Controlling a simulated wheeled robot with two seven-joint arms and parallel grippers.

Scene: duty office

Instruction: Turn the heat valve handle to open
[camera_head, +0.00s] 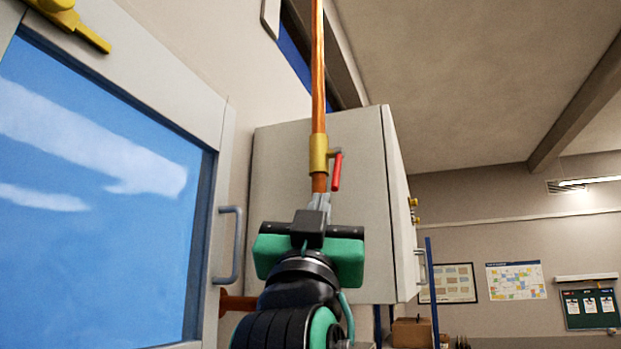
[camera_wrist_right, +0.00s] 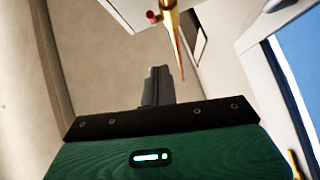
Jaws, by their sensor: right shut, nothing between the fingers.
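The heat valve has a brass body (camera_head: 319,155) on a vertical copper pipe (camera_head: 318,70). Its red handle (camera_head: 337,171) sits to the right of the body and hangs down, roughly along the pipe. My right gripper (camera_head: 319,200) is shut and empty, its fingers pointing up just below the valve in the picture; it looks apart from the handle. My left gripper is out of view.
A pale wall cabinet (camera_head: 285,170) stands behind the pipe. A window (camera_head: 90,190) with a grey handle (camera_head: 232,245) is at the left. Notice boards (camera_head: 515,280) hang on the far wall at the right. The space right of the valve handle looks clear.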

